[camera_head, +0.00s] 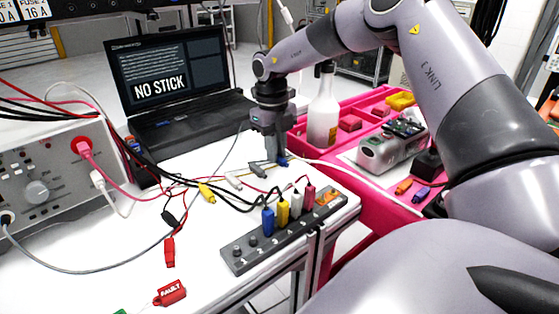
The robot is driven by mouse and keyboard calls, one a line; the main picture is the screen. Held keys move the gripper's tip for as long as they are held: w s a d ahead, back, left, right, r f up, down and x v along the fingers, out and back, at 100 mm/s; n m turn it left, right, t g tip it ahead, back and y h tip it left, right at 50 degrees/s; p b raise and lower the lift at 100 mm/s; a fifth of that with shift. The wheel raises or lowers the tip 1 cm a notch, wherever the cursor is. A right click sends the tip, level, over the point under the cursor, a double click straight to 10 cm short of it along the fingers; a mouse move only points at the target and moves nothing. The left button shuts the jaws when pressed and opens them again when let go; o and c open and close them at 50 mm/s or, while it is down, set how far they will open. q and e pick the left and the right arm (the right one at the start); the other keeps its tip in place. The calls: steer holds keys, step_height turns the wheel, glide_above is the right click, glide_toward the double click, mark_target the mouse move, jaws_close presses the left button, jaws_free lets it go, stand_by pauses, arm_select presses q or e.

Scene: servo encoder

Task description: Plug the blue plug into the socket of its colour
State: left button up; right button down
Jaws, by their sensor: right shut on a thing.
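My right gripper (270,166) points down at the back of the white table, behind the socket strip. It is shut on a small blue piece (283,162), which seems to be the blue plug; the fingers hide most of it. A grey socket strip (240,258) lies along the table's right front edge. A blue upright block (268,221) stands on the strip, beside a yellow one (283,213), a white one (296,204) and a red one (310,193). I cannot tell whether these are sockets or seated plugs. My left gripper is not in view.
Black, red and white cables cross the table (110,270). A yellow plug (207,193), a red plug (170,252) and a red FAULT tag (171,293) lie there. A laptop (175,85) and grey instrument (60,180) stand behind and left. A pink bench (365,215) holds a bottle (324,112).

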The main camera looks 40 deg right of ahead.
steer(key=shift+r+p, duration=1.1)
steer(key=shift+r, duration=1.35)
